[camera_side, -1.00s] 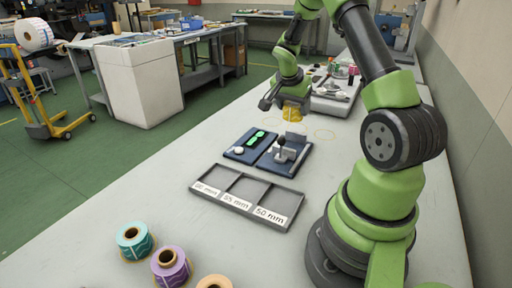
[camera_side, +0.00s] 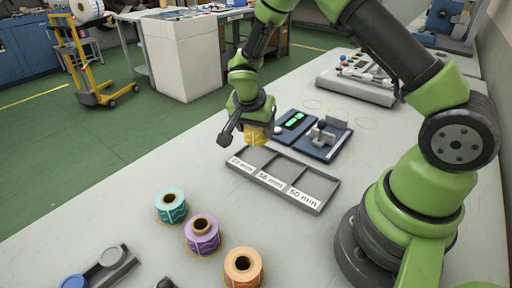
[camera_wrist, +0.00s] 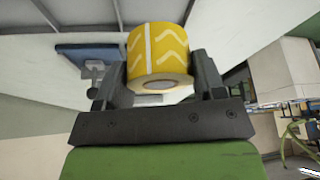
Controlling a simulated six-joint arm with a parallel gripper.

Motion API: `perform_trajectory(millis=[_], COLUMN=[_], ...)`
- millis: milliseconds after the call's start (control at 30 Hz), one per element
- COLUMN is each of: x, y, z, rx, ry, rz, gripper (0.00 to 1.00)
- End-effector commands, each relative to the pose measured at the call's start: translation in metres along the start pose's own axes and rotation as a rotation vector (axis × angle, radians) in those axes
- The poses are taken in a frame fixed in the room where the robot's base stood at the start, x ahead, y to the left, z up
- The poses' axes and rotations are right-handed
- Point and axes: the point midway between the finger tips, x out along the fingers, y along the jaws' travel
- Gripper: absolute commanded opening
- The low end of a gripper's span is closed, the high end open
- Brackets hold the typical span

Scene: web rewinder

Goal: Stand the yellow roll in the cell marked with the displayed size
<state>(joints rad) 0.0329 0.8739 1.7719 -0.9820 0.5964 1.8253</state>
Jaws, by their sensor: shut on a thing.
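The yellow roll (camera_side: 256,138) is held in my gripper (camera_side: 254,122), at the far end of the left cell of the grey tray (camera_side: 318,210). I cannot tell how far it is above the tray. In the wrist view the yellow roll (camera_wrist: 157,45), with white chevrons, sits between both jaws (camera_wrist: 160,80). The tray has three cells; the middle label reads 56 mm and the right 50 mm, while the left is too small to read surely. The display (camera_side: 295,119) on the blue gauge shows green digits that I cannot read.
Teal (camera_side: 171,205), purple (camera_side: 202,235) and orange (camera_side: 243,267) rolls stand in front of the tray. The blue gauge's fixture (camera_side: 325,138) with a black knob is just behind the tray. A grey machine (camera_side: 358,80) stands farther back. The table left of the tray is clear.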

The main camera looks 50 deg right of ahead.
Motion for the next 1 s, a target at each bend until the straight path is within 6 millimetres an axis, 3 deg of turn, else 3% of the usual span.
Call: perform_trajectory(millis=[400, 800, 833, 933, 1000], x=[0.049, 0.054, 0.054, 0.054, 0.054], y=[0.000, 0.000, 0.000, 0.000, 0.000], z=[0.020, 0.022, 0.022, 0.022, 0.022], rx=[0.000, 0.001, 0.002, 0.002, 0.002], ry=[-0.001, -0.001, -0.001, -0.001, -0.001], rz=[0.001, -0.001, -0.001, -0.001, -0.001], gripper=[0.34, 0.34, 0.65, 0.88, 0.89])
